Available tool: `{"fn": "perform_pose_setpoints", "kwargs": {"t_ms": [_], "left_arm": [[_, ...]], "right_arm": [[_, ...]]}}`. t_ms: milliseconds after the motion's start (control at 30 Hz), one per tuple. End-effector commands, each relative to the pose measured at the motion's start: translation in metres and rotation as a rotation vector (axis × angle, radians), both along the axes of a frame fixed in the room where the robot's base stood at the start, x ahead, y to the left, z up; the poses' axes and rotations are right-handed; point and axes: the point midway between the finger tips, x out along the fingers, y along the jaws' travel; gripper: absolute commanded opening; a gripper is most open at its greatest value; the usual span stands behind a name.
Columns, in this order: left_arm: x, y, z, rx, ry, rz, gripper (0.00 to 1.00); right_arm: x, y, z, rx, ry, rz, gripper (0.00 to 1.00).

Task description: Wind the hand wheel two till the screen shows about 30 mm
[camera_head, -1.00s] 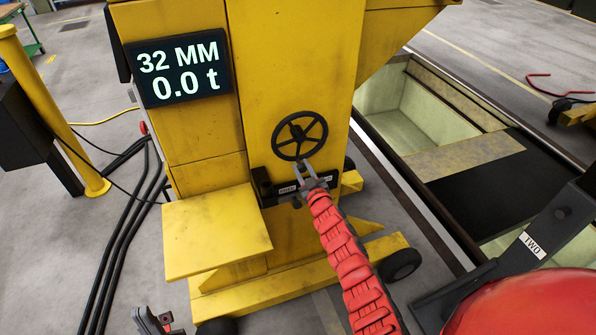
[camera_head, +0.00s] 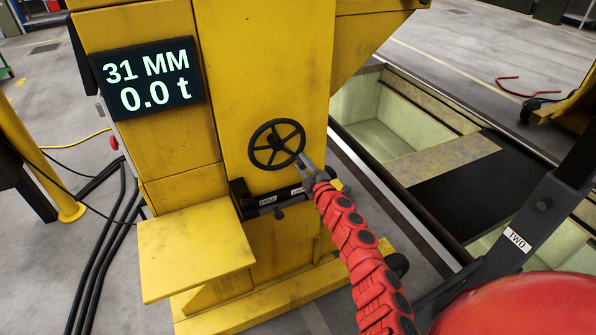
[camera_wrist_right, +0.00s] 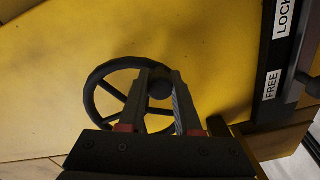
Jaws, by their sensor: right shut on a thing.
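The black hand wheel (camera_head: 276,144) is on the yellow lifting jack's (camera_head: 262,60) front face. Its rim and spokes show in the right wrist view (camera_wrist_right: 98,103). My right gripper (camera_head: 306,162) reaches the wheel's lower right rim. In the right wrist view its two fingers (camera_wrist_right: 161,92) are shut on the wheel's dark round handle knob (camera_wrist_right: 160,84). The screen (camera_head: 150,83) reads 31 MM and 0.0 t. A label reading TWO (camera_head: 517,240) shows at the right. My left gripper is not in view.
A lock bar (camera_head: 268,200) with small labels sits below the wheel; FREE (camera_wrist_right: 272,86) and LOCK show in the wrist view. A yellow shelf (camera_head: 196,250) juts out at lower left. An open pit (camera_head: 385,125) lies to the right. Black cables (camera_head: 100,240) run along the floor at left.

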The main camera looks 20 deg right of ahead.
Motion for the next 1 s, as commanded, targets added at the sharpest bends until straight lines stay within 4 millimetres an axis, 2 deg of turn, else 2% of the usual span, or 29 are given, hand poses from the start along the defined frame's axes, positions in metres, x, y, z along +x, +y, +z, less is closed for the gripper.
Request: {"fn": "perform_pose_setpoints", "kwargs": {"t_ms": [400,1000], "left_arm": [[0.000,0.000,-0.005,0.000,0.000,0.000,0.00],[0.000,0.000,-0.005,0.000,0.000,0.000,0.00]], "right_arm": [[0.001,-0.009,0.015,-0.213,-0.008,0.000,0.00],[0.000,-0.010,0.017,-0.252,-0.009,0.001,0.00]]}}
